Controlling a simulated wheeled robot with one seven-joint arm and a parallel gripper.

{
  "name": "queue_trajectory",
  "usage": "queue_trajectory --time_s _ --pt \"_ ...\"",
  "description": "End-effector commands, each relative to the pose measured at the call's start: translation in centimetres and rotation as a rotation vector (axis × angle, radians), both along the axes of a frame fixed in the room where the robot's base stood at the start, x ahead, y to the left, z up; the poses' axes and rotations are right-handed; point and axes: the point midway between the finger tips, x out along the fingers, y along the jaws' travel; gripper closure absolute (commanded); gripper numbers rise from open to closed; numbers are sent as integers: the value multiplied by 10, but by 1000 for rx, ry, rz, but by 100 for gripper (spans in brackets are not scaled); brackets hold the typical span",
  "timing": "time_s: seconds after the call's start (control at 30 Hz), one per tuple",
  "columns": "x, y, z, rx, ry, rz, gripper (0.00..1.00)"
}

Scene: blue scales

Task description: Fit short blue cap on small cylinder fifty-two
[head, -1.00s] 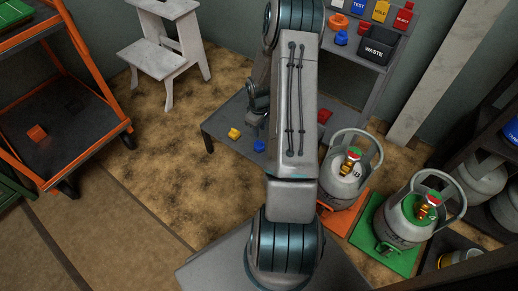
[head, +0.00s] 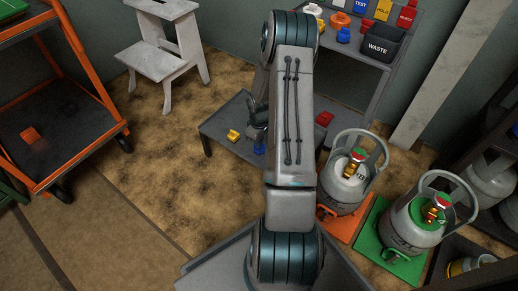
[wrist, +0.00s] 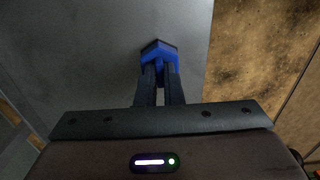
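A blue cap (head: 259,149) is on the low grey table, partly covered by my gripper (head: 258,137). In the wrist view the blue cap (wrist: 159,48) lies at the tips of my gripper's two dark fingers (wrist: 159,70). Blue shows in the narrow gap between the fingers and on both sides; whether they press on it is unclear. One grey cylinder (head: 341,193) with a brass, red and green valve stands on an orange base. A similar cylinder (head: 408,228) stands on a green base. Their number markings are too small to read surely.
A yellow piece (head: 233,136) and a red piece (head: 324,118) lie on the low table (head: 222,124). A blue cap (head: 343,35) and an orange cap (head: 339,19) are on the back shelf by a black WASTE bin (head: 382,46). An orange cart (head: 92,138) stands left.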

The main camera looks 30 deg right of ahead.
Motion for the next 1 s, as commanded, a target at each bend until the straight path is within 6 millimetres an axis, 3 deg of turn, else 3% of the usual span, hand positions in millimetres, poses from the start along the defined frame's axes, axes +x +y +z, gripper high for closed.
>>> queue_trajectory --time_s 0.27,1.0 --pt "0 0 3 0 0 0 100" --pt "0 0 40 0 0 0 100"
